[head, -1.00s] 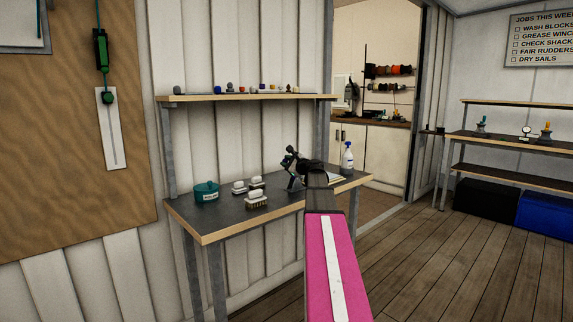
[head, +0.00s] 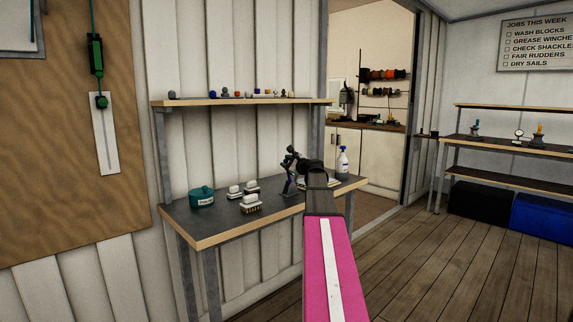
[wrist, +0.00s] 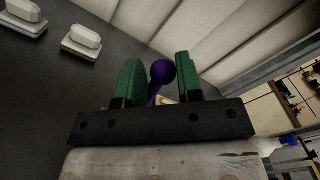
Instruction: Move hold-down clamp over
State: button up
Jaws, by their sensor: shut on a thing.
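In the wrist view, a purple ball-ended handle (wrist: 162,72), which I take to be part of the hold-down clamp, stands between the two green fingers of my gripper (wrist: 157,82). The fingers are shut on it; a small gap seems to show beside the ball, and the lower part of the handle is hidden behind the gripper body. In the head view, my gripper (head: 290,172) is a small dark shape over the right half of the grey-topped bench (head: 225,222). The clamp's base cannot be made out there.
A teal pot (head: 202,197) and several brushes (head: 251,204) stand on the bench left of my gripper. A spray bottle (head: 342,163) stands to its right. A shelf (head: 240,102) with small items runs above. Wooden floor (head: 410,260) is open at right.

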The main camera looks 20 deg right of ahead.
jog(key=shift+o, duration=0.3)
jog(key=shift+w+d, duration=0.3)
jog(key=shift+d, duration=0.5)
jog(key=o, duration=0.8)
jog(key=shift+s+r, duration=0.1)
